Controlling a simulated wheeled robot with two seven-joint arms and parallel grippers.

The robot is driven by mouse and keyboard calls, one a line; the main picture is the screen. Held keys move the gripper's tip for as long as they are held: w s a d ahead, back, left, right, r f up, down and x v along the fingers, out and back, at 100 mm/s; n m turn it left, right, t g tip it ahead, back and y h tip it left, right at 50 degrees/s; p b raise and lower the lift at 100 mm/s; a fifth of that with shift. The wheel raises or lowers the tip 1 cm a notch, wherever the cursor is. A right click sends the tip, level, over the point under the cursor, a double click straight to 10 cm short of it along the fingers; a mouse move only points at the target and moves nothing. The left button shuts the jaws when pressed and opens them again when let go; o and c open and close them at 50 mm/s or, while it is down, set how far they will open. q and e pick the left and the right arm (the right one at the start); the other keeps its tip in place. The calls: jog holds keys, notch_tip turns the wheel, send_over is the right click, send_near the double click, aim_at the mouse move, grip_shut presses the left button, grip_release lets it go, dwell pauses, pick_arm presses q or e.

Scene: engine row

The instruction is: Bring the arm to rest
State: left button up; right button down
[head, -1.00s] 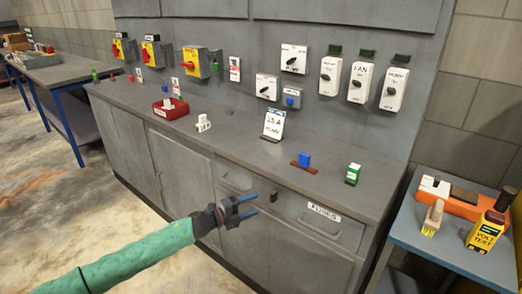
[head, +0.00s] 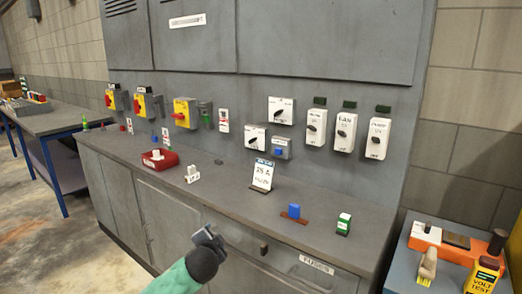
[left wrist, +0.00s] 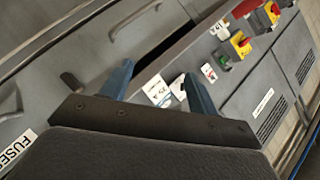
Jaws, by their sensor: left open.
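My left gripper (head: 207,236) is at the lower middle of the head view, in front of the grey cabinet, on a green-sleeved arm. In the left wrist view its two blue fingers (left wrist: 158,92) stand apart with nothing between them. It touches nothing that I can see. My right gripper is not in view.
Switches line the panel (head: 300,88). A side table at right holds a volt tester (head: 482,275).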

pick_arm(q)
jog(key=s+f+n+g+p, duration=0.1)
jog(key=s+f+n+g, duration=0.2)
jog(key=s+f, duration=0.4)
jog(key=s+d+f+n+g+h+p, duration=0.1)
jog(key=s+f+g, duration=0.4)
jog(key=s, duration=2.1)
jog(key=s+f+n+g+h+p, duration=0.1)
jog(key=s+f+n+g, duration=0.3)
jog(key=s+f, duration=0.6)
jog(key=s, duration=0.6)
jog(key=shift+s+d+f+n, duration=0.15)
jog(key=shift+f+n, duration=0.15)
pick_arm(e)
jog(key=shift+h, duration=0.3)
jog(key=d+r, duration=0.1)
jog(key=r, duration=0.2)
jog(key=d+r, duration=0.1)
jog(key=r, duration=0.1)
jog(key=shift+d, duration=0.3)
